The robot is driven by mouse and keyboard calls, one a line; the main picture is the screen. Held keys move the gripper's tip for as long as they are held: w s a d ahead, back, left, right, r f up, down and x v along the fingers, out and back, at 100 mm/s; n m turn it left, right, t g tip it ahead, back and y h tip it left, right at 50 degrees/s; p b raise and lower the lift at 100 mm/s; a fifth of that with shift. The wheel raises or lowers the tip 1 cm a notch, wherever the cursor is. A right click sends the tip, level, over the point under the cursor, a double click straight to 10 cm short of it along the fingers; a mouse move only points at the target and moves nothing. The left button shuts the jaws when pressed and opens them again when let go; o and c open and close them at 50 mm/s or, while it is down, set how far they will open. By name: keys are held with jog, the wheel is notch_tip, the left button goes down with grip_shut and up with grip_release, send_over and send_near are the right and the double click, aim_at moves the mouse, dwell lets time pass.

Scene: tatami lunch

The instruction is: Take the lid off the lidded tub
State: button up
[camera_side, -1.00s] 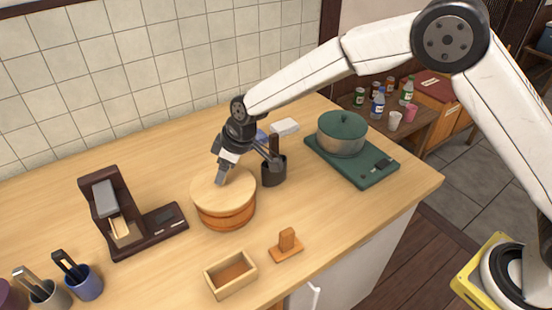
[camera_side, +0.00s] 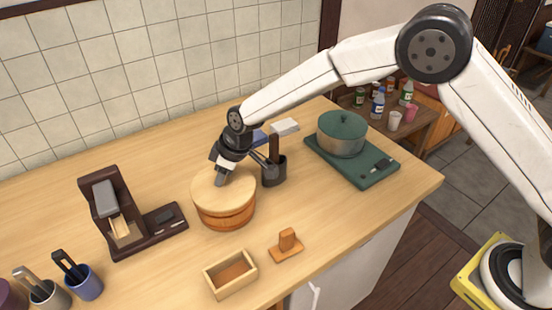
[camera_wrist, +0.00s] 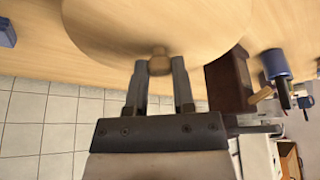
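The lidded tub (camera_side: 228,217) is a round orange-brown wooden tub standing on the counter. Its pale round wooden lid (camera_side: 240,191) is on top and fills much of the upper wrist view (camera_wrist: 205,25). A small wooden knob (camera_wrist: 158,64) sits at the middle of the lid. My gripper (camera_side: 220,182) points down at the lid's middle. In the wrist view its two fingers (camera_wrist: 159,70) stand on either side of the knob, very close to it; whether they press on it I cannot tell. The side view hides the knob behind the fingers.
A dark utensil holder (camera_side: 273,170) stands close behind the tub at right. A pot (camera_side: 342,138) sits on a green board farther right. A dark wooden stand (camera_side: 110,205) is at left. An open wooden box (camera_side: 230,275) and a small wooden block (camera_side: 287,242) lie in front.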

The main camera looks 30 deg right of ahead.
grip_shut()
jog(key=shift+r, duration=0.15)
jog(key=shift+r, duration=1.4)
jog(key=s+d+r, duration=0.5)
jog(key=s+r, duration=0.5)
jog(key=s, duration=0.3)
jog(key=shift+d, duration=0.15)
